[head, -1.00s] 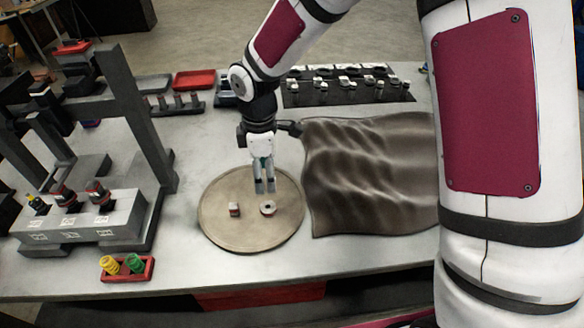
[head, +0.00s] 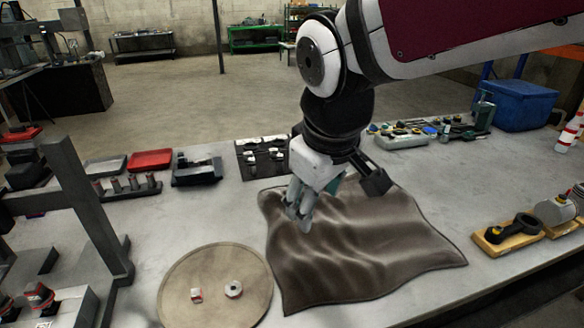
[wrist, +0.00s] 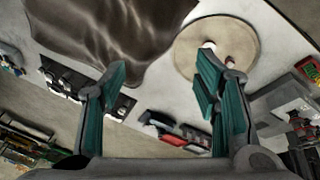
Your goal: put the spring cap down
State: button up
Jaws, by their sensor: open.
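A round tan plate (head: 215,311) lies on the bench. On it stand two small pieces, apart from each other: a pale round piece with a dark centre (head: 233,289), which looks like the spring cap, and a smaller white and reddish piece (head: 196,295) to its left. My gripper (head: 300,214) is open and empty, above the brown cloth and up and right of the plate. In the wrist view the two teal-padded fingers (wrist: 165,88) stand wide apart with nothing between them. The plate (wrist: 246,38) shows behind the right finger, with both pieces near that finger.
The rumpled brown cloth (head: 350,255) covers the bench right of the plate. A dark press frame (head: 85,195) stands at left. Red trays (head: 150,160) and a black mat with parts (head: 262,158) lie behind. A wooden block with a black-handled tool (head: 508,235) is at right.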

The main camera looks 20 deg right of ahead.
jog(key=s+d+r+m+t, duration=0.1)
jog(key=s+d+r+m, duration=0.1)
jog(key=s+m, duration=0.3)
jog(key=shift+s+d+r+t+y, duration=0.3)
jog(key=shift+s+d+t+y, duration=0.1)
jog(key=shift+s, duration=1.35)
